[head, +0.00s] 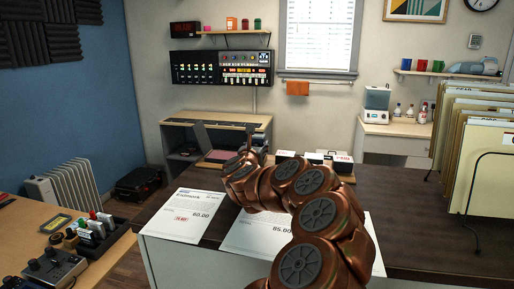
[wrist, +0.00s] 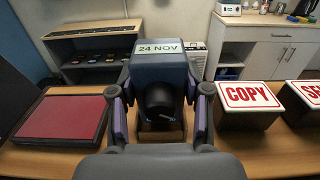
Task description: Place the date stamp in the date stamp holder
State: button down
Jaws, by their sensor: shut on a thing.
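My gripper (wrist: 160,92) is shut on the date stamp (wrist: 162,68), a dark blue-grey block with a white "24 NOV" label, held upright between the fingers. Below and behind it in the wrist view is a small wooden-edged slot (wrist: 161,137), which looks like the date stamp holder. The stamp hides part of it, and I cannot tell whether its base is inside or above. In the head view my gripper (head: 254,142) is at the back of the dark desk, beside the row of stamps. My arm largely hides the stamp and holder there.
A red ink pad (wrist: 63,117) lies left of the stamp. The COPY stamp (wrist: 251,97) and another red-lettered stamp (wrist: 308,94) stand to the right. Printed sheets (head: 188,214) lie on the desk front. A file rack (head: 480,185) stands at the right.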

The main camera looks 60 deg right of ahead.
jog(key=shift+f, duration=0.85)
jog(key=c, duration=0.9)
grip_release()
jog(key=shift+o, duration=0.7)
jog(key=shift+w+d+f, duration=0.1)
jog(key=shift+d+f, duration=0.05)
jog(key=shift+o, duration=1.1)
jog(key=shift+r, duration=0.25)
jog(key=shift+a+r, duration=0.1)
jog(key=shift+a, duration=0.1)
jog(key=shift+b+v, duration=1.4)
jog(key=shift+v, duration=4.5)
jog(key=shift+r, duration=0.1)
